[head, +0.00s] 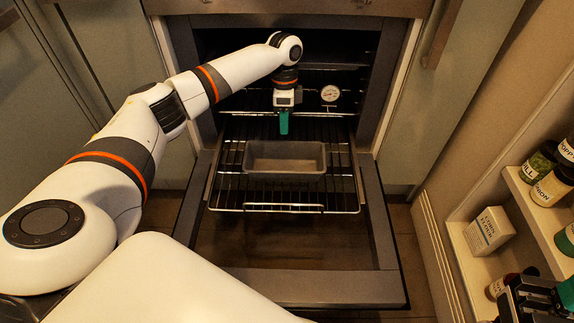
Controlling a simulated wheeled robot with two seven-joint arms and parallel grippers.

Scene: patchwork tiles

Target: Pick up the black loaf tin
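The black loaf tin (285,166) looks dark grey in this light and appears empty. It sits upright on the pulled-out wire oven rack (260,194), its long side running left to right. My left gripper (284,123) points down over the rack, just behind the tin's far rim in the picture, and appears apart from it. Its green fingers overlap in this view, so I cannot tell how far open they are. My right gripper (564,294) is at the bottom right corner, partly cut off by the frame edge, far from the tin.
The oven door (310,287) is folded down in front, and the dark cavity is behind. A round dial thermometer (330,93) hangs inside. At the right, a shelf unit (463,235) holds several spice jars (551,187) and a white box (489,231).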

